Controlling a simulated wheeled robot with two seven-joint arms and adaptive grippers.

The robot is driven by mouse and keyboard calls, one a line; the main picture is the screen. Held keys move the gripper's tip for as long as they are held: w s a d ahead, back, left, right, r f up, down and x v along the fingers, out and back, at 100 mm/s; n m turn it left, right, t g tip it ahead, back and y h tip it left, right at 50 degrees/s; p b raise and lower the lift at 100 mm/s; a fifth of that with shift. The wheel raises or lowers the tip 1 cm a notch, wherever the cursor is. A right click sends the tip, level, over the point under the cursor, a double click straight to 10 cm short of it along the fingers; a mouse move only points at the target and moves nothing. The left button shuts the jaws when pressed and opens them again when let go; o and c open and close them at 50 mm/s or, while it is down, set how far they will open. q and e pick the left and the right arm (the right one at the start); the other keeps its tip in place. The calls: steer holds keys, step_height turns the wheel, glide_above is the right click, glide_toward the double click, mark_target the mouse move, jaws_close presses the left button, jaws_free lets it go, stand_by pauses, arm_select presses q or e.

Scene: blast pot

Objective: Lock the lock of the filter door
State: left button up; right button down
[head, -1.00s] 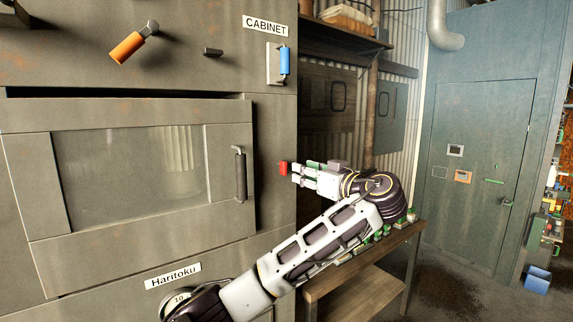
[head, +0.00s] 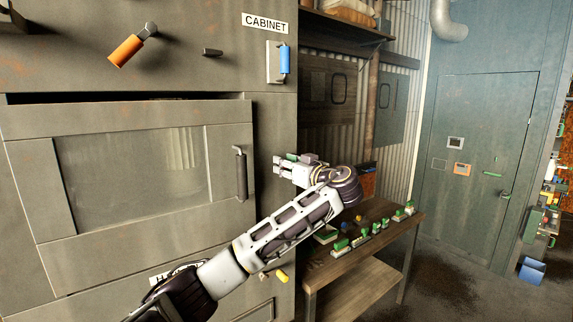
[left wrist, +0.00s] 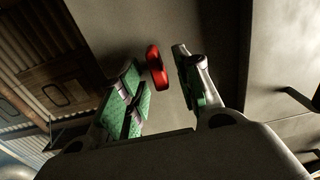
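The grey cabinet front has a windowed door panel (head: 20,180) with a dark upright handle (head: 241,174); I cannot tell whether this is the filter door. A small red knob or lever (left wrist: 157,65) is on the cabinet's plain grey surface. In the head view it is hidden at my left gripper (head: 277,165). In the left wrist view, the left gripper (left wrist: 156,62) is open, its green-padded fingers apart on either side of the red piece. I cannot tell whether they touch it. My right gripper is not in view.
An orange handle (head: 126,50) and a blue handle (head: 285,61) sit higher on the cabinet front. A wooden table (head: 345,267) with several green-and-white items stands below and right of my left arm. Open floor lies before the blue-grey door (head: 475,150).

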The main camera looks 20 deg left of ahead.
arm_select(q)
jaws_close()
stand_by(0.5)
steer(key=m+b, duration=0.1)
steer(key=m, duration=1.6)
steer(key=shift+w+d+f+m, duration=0.1)
steer(key=shift+m, duration=0.3)
stand_by(0.5)
stand_by(0.3)
